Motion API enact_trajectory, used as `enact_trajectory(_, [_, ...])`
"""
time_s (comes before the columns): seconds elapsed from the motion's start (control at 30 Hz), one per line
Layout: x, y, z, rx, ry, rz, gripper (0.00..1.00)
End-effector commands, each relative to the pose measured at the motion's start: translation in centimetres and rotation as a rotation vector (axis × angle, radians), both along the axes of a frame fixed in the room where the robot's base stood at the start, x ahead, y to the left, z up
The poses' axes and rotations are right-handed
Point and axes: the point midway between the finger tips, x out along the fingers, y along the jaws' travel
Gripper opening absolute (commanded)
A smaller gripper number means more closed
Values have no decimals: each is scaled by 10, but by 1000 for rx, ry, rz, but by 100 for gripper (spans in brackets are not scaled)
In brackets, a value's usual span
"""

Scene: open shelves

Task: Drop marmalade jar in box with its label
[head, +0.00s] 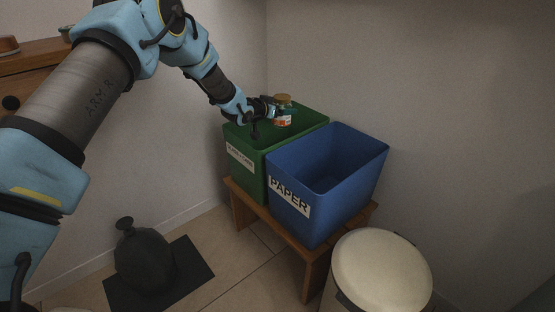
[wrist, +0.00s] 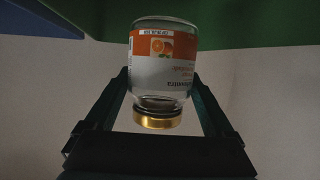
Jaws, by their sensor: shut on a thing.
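The marmalade jar (head: 283,115) is clear glass with an orange and white label and a gold lid; in the head view it is upright, lid up. My gripper (head: 272,109) is shut on it and holds it over the green box (head: 281,142). In the wrist view the jar (wrist: 163,62) sits between the fingers of my gripper (wrist: 160,95), with oranges pictured on its label. The green box has a white label (head: 240,157) on its front, with print too small to read. The jar looks empty, and the box's inside is mostly hidden.
A blue box (head: 330,190) labelled PAPER stands right beside the green one, both on a wooden bench (head: 316,262). A cream-lidded bin (head: 382,272) is at front right. A dark vase (head: 144,258) stands on a dark mat at left. Walls close in behind.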

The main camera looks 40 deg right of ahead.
Motion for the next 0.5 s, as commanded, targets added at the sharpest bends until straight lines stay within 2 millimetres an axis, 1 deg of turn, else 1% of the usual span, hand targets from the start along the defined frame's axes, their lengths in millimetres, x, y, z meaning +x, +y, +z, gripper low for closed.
enact_trajectory(0.03, [0,0,-10,-1,0,0,21])
enact_trajectory(0.2, [0,0,-29,-1,0,-1,21])
enact_trajectory(0.33, [0,0,-36,-1,0,0,21])
enact_trajectory(0.5, [0,0,-36,-2,0,0,21])
